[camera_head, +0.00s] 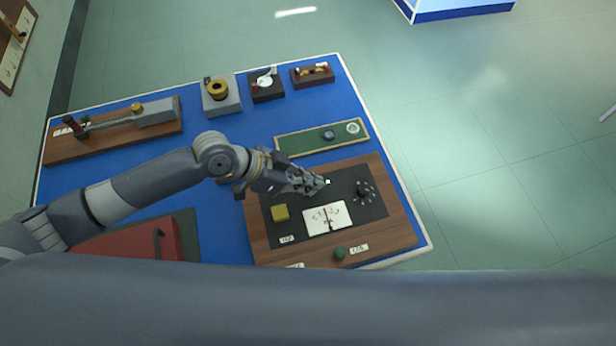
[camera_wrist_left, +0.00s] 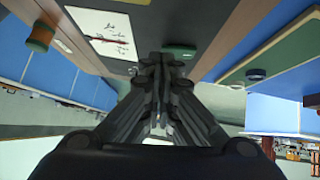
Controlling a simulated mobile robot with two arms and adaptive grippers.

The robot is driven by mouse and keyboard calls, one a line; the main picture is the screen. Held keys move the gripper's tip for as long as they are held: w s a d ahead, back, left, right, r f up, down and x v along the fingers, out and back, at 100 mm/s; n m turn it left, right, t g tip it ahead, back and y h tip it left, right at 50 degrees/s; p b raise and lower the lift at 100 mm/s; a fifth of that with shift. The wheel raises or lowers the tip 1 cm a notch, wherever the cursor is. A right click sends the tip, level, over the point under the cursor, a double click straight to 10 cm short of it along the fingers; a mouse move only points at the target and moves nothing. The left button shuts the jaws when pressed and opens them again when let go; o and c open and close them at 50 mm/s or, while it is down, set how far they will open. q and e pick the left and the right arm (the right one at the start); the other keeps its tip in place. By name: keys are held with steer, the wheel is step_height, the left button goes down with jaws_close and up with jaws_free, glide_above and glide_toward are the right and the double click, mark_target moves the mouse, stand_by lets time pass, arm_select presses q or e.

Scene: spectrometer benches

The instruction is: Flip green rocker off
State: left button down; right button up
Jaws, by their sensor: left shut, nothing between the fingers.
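A wooden instrument base (camera_head: 400,222) carries a black panel (camera_head: 350,205) with a white dial meter (camera_head: 325,217), a yellow block (camera_head: 280,212) and a dark knob (camera_head: 363,190). My left gripper (camera_head: 322,184) is shut and empty, over the panel's far part, beyond the meter. In the left wrist view, a dark green piece (camera_wrist_left: 180,50), apparently the green rocker, lies just beyond the fingertips (camera_wrist_left: 163,58); contact cannot be told. In the head view the gripper seems to hide it. A round green knob (camera_head: 340,253) stands on the base's near edge. My right gripper is out of view.
The blue table (camera_head: 240,130) also holds a green board (camera_head: 300,142) with two knobs, a slide-wire wooden board (camera_head: 75,150), several small devices along the back, including a grey box with a yellow ring (camera_head: 220,95), and a red box (camera_head: 125,240). Open floor lies to the right.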

arm_select(q)
steer(key=shift+s+f, duration=0.2)
steer(key=shift+f, duration=0.15)
steer(key=shift+w, duration=0.1)
steer(key=shift+w+a+r+b, duration=0.2)
steer(key=shift+w+b, duration=0.15)
steer(key=shift+w, duration=0.3)
